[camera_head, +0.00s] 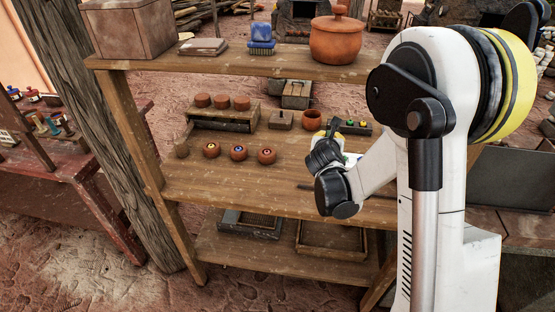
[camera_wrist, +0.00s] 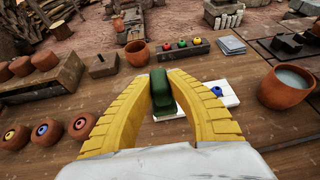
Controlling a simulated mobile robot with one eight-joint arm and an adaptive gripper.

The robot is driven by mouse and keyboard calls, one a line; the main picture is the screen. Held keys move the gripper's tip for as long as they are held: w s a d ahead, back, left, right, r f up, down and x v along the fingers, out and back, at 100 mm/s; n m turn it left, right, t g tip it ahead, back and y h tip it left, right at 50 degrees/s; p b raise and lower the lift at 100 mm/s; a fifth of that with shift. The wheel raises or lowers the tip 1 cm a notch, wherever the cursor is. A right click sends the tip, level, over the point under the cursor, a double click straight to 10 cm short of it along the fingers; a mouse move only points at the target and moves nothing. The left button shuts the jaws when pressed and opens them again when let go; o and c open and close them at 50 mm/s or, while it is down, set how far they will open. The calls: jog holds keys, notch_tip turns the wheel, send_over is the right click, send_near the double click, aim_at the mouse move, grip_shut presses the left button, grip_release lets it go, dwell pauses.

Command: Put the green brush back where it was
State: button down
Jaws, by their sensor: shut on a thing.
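The green brush (camera_wrist: 160,88) is a dark green block between the yellow fingers of my gripper (camera_wrist: 163,78) in the wrist view. My gripper is shut on it. The brush is over or beside a white slab (camera_wrist: 228,100) with a small blue-topped piece (camera_wrist: 216,91) on it; I cannot tell whether the brush touches the slab. In the head view, my gripper (camera_head: 333,130) is over the right part of the middle shelf (camera_head: 240,185), and the brush is mostly hidden there. A blue brush (camera_head: 261,38) stands on the top shelf (camera_head: 215,63).
A dark rack (camera_wrist: 182,51) with coloured knobs and an empty clay pot (camera_wrist: 136,53) stand behind my gripper. A pot of pale liquid (camera_wrist: 284,88) stands at right. Several small clay pots (camera_wrist: 46,131) are at left. A lidded pot (camera_head: 336,40) is on the top shelf.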

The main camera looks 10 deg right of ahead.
jog(key=w+a+f+b, duration=0.1)
jog(key=w+a+f, duration=0.1)
jog(key=a, duration=0.1)
jog(key=w+a+f+b, duration=0.3)
jog(key=w+a+f, duration=0.1)
jog(key=w+a, duration=0.1)
jog(key=shift+a+f, duration=0.35)
jog(key=shift+f, duration=0.05)
notch_tip(320, 180, down, 4)
jog(key=b, duration=0.2)
jog(key=shift+f+b, duration=0.1)
jog(key=shift+b, duration=0.25)
jog(key=c, duration=1.4)
grip_release()
